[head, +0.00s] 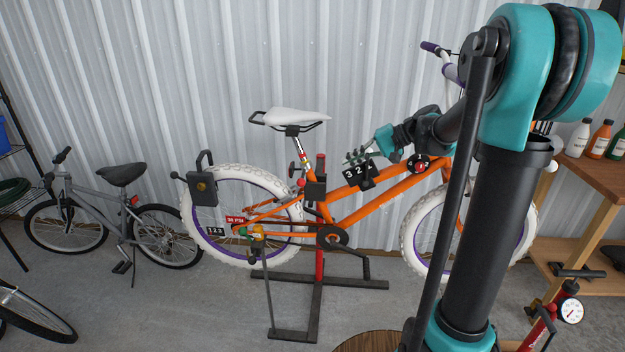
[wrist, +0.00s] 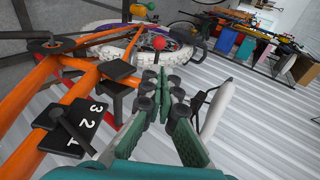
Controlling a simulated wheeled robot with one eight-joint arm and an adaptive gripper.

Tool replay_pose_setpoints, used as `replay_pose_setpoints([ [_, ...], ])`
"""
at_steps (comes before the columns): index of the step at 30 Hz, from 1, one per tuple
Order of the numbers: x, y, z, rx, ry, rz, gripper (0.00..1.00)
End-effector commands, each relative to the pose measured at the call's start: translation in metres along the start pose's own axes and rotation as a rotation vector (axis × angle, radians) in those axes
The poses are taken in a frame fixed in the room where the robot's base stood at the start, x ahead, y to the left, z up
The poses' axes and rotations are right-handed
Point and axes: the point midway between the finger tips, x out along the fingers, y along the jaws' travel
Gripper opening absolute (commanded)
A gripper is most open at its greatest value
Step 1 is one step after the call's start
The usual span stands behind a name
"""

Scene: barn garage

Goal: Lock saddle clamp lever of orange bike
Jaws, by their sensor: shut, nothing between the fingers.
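The orange bike (head: 375,200) is held upright on a repair stand. Its white saddle (head: 297,116) sits on a short post above the frame; the saddle also shows edge-on in the wrist view (wrist: 217,106). Near the base of the saddle post is a small red-tipped part (head: 301,183), perhaps the clamp lever; its setting is too small to tell. A red ball (wrist: 159,43) shows beyond my fingertips in the wrist view; I cannot tell if it is the same part. My gripper (head: 350,158) is shut and empty, above the top tube, right of the saddle post and apart from it.
The stand's red and black clamp (head: 316,188) grips the frame beside the saddle post. Number card "3 2 1" (wrist: 80,124) is on the frame near my gripper. A grey bike (head: 118,205) stands left. A wooden bench (head: 590,170) is right. A corrugated wall is behind.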

Motion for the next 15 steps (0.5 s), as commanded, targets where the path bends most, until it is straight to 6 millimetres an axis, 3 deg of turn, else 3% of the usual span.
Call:
replay_pose_setpoints([
  [8,0.005,0.000,0.001,-0.001,-0.001,0.002,0.00],
  [15,0.039,0.001,0.001,-0.002,-0.003,0.003,0.00],
])
